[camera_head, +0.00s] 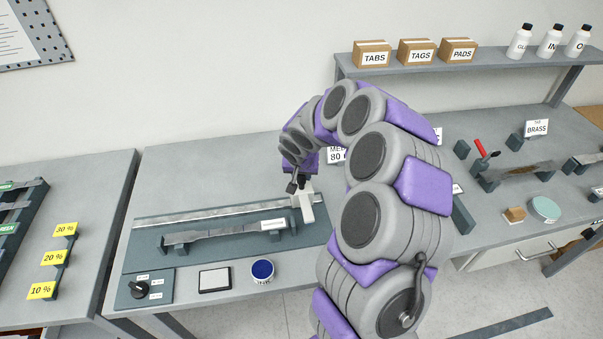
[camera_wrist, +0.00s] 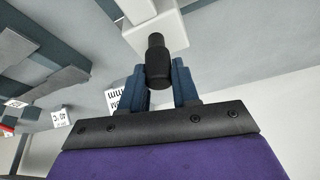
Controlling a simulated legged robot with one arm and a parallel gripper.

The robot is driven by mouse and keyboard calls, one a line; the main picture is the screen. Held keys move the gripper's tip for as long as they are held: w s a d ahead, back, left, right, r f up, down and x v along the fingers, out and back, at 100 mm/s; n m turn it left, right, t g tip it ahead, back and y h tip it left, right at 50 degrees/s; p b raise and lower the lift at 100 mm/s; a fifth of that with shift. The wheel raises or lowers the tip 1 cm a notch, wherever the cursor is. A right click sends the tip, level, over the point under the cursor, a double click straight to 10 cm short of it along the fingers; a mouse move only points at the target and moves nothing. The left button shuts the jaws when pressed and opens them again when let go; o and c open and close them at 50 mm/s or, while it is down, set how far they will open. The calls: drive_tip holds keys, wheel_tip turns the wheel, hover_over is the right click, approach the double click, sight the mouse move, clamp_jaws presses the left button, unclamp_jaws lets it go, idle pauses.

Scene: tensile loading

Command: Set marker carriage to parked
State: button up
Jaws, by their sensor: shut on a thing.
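The marker carriage (camera_head: 306,206) is a pale block at the right end of a silver rail (camera_head: 215,214) on a dark base plate. A black knob (camera_wrist: 158,62) stands on the carriage, whose pale body (camera_wrist: 150,25) also shows in the wrist view. My gripper (camera_head: 298,184) is above the carriage. In the wrist view, its two blue fingers (camera_wrist: 158,85) are shut on the black knob. A grey flat specimen (camera_head: 210,236) with a white label lies on two dark supports in front of the rail.
A dial box (camera_head: 145,289), a small white-topped pad (camera_head: 214,280) and a blue-topped cup (camera_head: 262,271) stand along the front of the bench. Yellow percent signs (camera_head: 54,258) are on the left table. Boxes and bottles sit on the back shelf (camera_head: 480,60). My arm hides part of the bench's right side.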

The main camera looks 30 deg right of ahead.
clamp_jaws()
drive_tip(key=w+a, duration=0.4)
drive_tip(key=a, duration=1.2)
drive_tip(key=w+a, duration=0.5)
drive_tip(key=a, duration=1.1)
drive_tip(key=w+a, duration=0.5)
drive_tip(key=a, duration=1.1)
drive_tip(key=shift+r, duration=0.15)
drive_tip(key=shift+a+r, duration=0.1)
drive_tip(key=shift+a, duration=0.1)
drive_tip(key=o, duration=0.6)
unclamp_jaws()
drive_tip(key=o, duration=0.4)
drive_tip(key=shift+w+a+f, duration=0.15)
drive_tip(key=shift+a+f, duration=0.15)
drive_tip(key=p+v, duration=0.3)
drive_tip(key=v, duration=1.4)
drive_tip(key=shift+a, duration=0.2)
